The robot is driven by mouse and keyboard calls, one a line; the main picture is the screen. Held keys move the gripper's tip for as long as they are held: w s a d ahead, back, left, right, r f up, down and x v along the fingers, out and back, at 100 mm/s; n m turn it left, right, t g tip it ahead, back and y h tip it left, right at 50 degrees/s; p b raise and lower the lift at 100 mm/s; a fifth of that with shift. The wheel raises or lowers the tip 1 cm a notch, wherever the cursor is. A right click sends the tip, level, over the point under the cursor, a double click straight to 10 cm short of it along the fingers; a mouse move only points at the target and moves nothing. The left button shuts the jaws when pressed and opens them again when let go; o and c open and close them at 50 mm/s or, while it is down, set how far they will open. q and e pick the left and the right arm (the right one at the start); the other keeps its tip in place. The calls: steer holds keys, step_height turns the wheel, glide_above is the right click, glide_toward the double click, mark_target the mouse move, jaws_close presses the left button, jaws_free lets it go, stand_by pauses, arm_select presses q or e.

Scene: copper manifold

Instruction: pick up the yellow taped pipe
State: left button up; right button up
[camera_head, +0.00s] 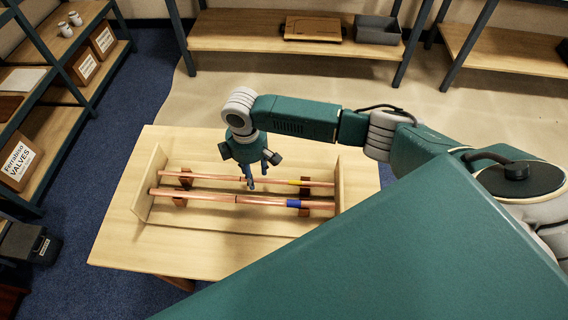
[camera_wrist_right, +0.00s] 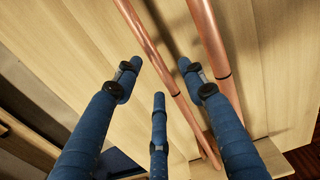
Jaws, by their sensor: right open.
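The yellow taped pipe (camera_head: 276,181) is the farther of two copper pipes in the head view, lying level across brown supports in a wooden rack. Its yellow tape shows right of the middle. My right gripper (camera_head: 259,184) points down over the pipes near their middle, left of the tape. In the right wrist view its three blue fingers (camera_wrist_right: 159,72) are spread and empty. A thinner copper pipe (camera_wrist_right: 152,48) runs between them, and a thicker one (camera_wrist_right: 211,42) passes to the right, partly behind a finger. No tape shows there. My left gripper is out of view.
The nearer pipe (camera_head: 220,197) has blue tape (camera_head: 293,203) and lies parallel and close by. The rack's upright end boards (camera_head: 150,184) stand at both ends on a wooden table (camera_head: 118,235). Shelves (camera_head: 250,29) stand at the back and left. My green arm covers the lower right.

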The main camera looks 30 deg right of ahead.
steer(key=shift+f, duration=0.45)
steer(key=c, duration=1)
jaws_close()
steer(key=shift+r, duration=0.15)
